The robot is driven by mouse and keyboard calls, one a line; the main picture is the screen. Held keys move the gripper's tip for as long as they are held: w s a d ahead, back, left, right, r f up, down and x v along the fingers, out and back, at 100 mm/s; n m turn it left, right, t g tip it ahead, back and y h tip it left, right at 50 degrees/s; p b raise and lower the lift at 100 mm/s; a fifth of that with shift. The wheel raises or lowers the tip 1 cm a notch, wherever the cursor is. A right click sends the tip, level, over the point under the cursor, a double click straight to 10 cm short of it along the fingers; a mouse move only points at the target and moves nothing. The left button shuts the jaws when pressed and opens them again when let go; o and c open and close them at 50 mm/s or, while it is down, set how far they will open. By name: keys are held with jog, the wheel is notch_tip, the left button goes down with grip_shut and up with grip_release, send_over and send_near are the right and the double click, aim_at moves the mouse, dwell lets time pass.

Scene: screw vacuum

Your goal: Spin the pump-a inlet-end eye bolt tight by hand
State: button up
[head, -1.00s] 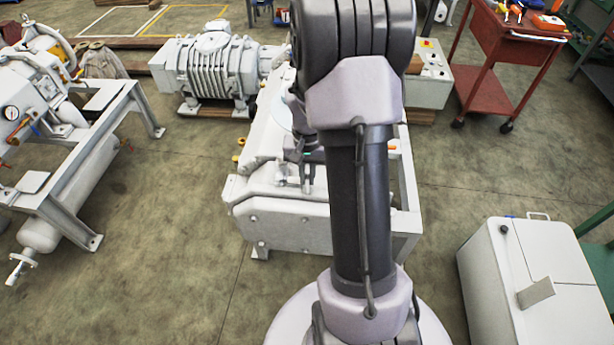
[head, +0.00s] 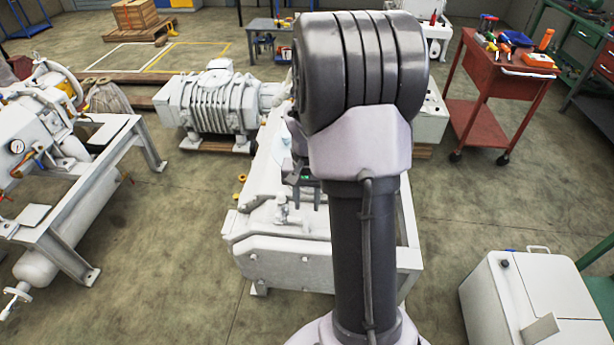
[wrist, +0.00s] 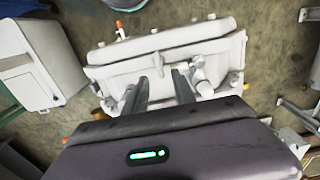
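Pump-a, a pale grey machine (head: 275,255), stands in the middle of the head view, partly hidden behind my arm. A small upright grey fitting (head: 281,208) stands on its near top edge. It may be the inlet-end eye bolt, but its ring is too small to make out. In the wrist view a pale fitting (wrist: 199,72) shows just right of my fingers; I cannot tell whether it is the same one. My gripper (wrist: 161,76) is open over the pump, its two dark fingers apart with nothing seen between them. In the head view my gripper (head: 308,196) is right of the fitting, partly hidden.
A ribbed grey machine (head: 212,105) stands behind the pump. A framed unit with a tank (head: 50,262) is at left. A red tool cart (head: 478,125) is at back right, and a white cabinet (head: 525,300) at front right. Floor is clear on both sides of the pump.

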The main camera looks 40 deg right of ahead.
aim_at(307, 216)
notch_tip(307, 216, up, 12)
jog(key=p, duration=0.3)
jog(key=shift+f, duration=0.2)
